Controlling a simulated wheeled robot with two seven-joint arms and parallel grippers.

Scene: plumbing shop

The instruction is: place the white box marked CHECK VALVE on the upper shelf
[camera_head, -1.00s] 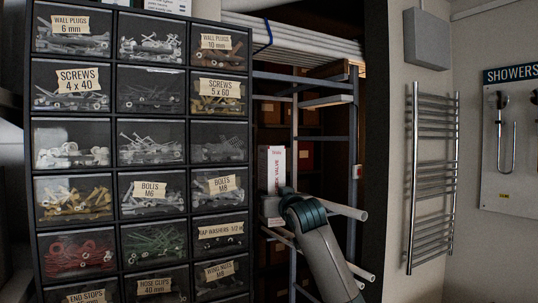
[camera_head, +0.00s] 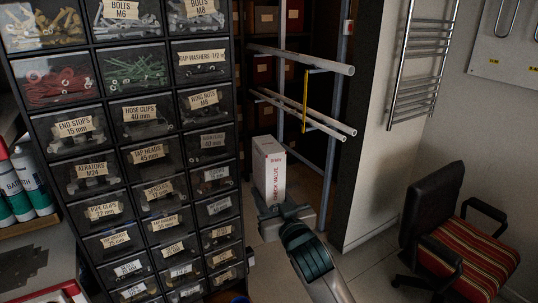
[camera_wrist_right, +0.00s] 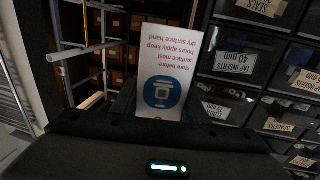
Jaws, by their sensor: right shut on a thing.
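The white box marked CHECK VALVE (camera_head: 268,170) stands upright in my right gripper (camera_head: 286,212), with red lettering on its side. My right gripper is shut on its lower part. In the right wrist view the box (camera_wrist_right: 165,75) shows a blue valve symbol and upside-down print; its base is hidden behind the dark gripper body (camera_wrist_right: 160,135). In the head view the box is in front of and below the pipes of the metal rack (camera_head: 280,100). I cannot make out which surface is the upper shelf. My left gripper is not in view.
A tall drawer cabinet (camera_head: 150,150) stands close on the left of the box. White pipes (camera_head: 305,60) jut from the rack above it. Brown boxes (camera_head: 266,18) sit on dark shelving behind. An office chair (camera_head: 450,245) stands at right; some floor before it is clear.

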